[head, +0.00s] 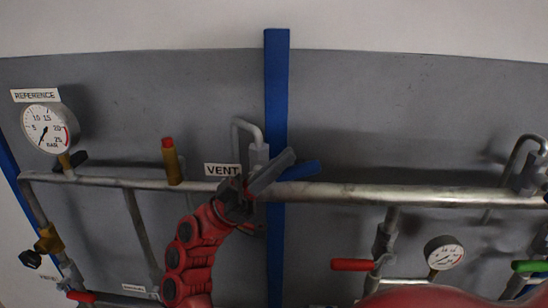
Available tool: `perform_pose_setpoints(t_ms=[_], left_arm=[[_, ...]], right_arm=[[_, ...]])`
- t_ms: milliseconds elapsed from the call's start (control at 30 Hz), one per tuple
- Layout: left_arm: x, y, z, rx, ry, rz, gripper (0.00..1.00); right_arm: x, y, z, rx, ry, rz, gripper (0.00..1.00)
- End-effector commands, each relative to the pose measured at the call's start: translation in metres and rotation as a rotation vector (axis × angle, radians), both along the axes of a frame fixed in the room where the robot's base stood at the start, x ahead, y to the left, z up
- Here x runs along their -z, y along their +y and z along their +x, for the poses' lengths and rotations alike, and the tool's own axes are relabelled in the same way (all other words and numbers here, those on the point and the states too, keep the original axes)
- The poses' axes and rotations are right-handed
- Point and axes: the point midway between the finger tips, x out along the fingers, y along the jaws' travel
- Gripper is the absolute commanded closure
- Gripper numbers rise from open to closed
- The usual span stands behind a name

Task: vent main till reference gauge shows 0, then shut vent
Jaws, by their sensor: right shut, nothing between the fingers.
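The reference gauge (46,128), a white round dial under a REFERENCE label, is at the upper left. Its needle points to the lower left, near the low end of the scale; I cannot read it exactly. The VENT label (222,170) is above the main pipe (390,194). My right gripper (284,163) is shut and empty, beside or against the handle's left end; contact is unclear. It hides part of the vent valve (259,154). My left gripper is not in view.
A blue upright post (277,90) stands behind the vent handle. A brass fitting with a red top (171,160) is to the left. At lower right are a red-handled valve (352,265), a small gauge (443,253) and a green handle (530,266).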

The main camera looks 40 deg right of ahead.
Motion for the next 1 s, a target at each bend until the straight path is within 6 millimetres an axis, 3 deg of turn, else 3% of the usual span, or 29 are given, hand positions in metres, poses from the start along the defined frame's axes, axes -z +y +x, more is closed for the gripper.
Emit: perform_pose_setpoints(t_ms=[1000], left_arm=[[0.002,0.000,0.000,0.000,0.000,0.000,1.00]], right_arm=[[0.015,-0.008,-0.009,0.003,-0.005,0.005,1.00]])
